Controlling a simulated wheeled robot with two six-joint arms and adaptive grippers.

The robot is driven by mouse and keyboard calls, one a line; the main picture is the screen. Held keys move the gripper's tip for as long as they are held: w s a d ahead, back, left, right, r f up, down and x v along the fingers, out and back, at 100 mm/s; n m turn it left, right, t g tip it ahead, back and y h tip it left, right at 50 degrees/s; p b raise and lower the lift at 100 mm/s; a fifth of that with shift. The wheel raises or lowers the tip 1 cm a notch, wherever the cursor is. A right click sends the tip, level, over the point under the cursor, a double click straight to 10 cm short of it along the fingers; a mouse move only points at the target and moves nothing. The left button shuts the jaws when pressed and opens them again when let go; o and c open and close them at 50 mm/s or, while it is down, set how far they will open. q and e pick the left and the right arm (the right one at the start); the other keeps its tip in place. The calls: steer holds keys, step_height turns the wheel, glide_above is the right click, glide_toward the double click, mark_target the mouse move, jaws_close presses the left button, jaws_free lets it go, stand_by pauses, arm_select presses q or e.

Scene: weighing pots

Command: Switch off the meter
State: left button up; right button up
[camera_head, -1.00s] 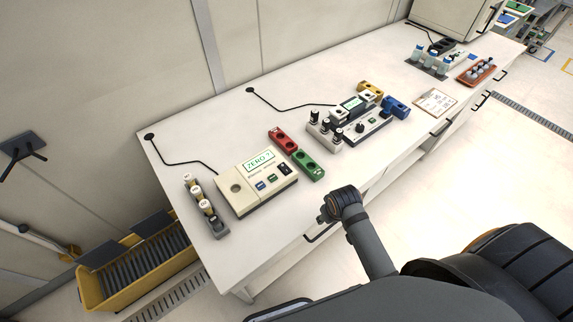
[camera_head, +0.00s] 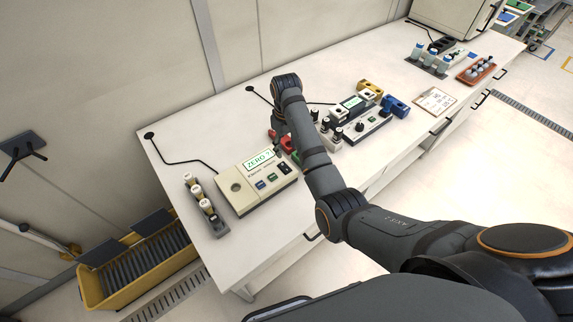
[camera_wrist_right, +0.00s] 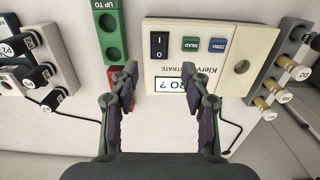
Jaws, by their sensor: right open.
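The meter is a beige box (camera_head: 248,193) at the near left of the bench. Its lit display (camera_head: 260,159) reads "ZERO ?". A black rocker switch (camera_head: 284,168) marked I and O sits beside its blue and green buttons. In the right wrist view the meter (camera_wrist_right: 210,32) appears upside down, with the switch (camera_wrist_right: 158,45) just beyond the fingertips. My right gripper (camera_wrist_right: 165,77) is open and empty, above the display edge and apart from the switch. In the head view my arm hides most of that gripper. My left gripper is not in view.
Red and green blocks (camera_wrist_right: 108,30) with holes stand beside the meter. A rack of capped vials (camera_head: 206,205) stands on its other side. A second instrument (camera_head: 365,128) with its own display stands farther right. A black cable runs behind the meter.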

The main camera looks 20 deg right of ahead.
mark_target(287, 169)
step_height(287, 169, down, 10)
steer(key=shift+d+f+p, duration=0.1)
steer(key=shift+f+p, duration=0.15)
steer(key=shift+p, duration=0.45)
